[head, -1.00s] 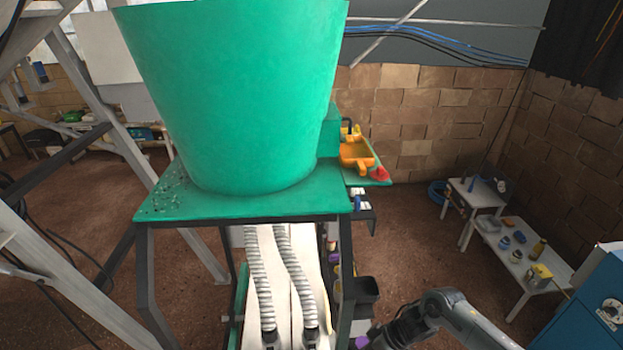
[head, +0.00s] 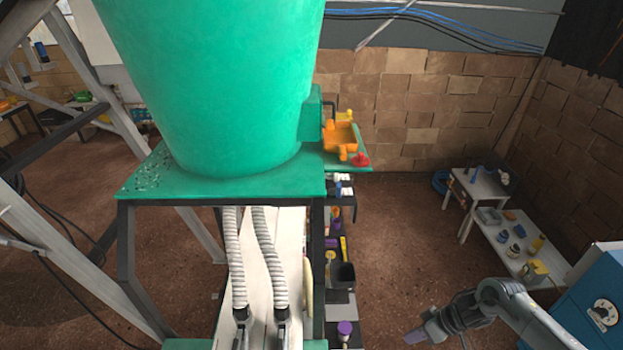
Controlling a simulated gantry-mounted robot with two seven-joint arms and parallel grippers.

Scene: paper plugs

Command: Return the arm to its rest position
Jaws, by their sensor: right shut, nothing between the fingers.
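My right arm (head: 520,312) comes in at the lower right of the head view, bent at the elbow. My right gripper (head: 413,337) is at its left end, pointing down and left, close to the bottom edge of the picture. It is shut and holds nothing. It is apart from the machine and hangs over the brown floor to the right of the dark shelf. My left gripper and arm are not in view.
A machine with a big green hopper (head: 210,90) stands left of my right arm. A dark side shelf (head: 341,300) carries a purple-capped item (head: 345,328). A white table (head: 535,278) and a blue cabinet (head: 590,310) stand right. The floor (head: 400,250) between is clear.

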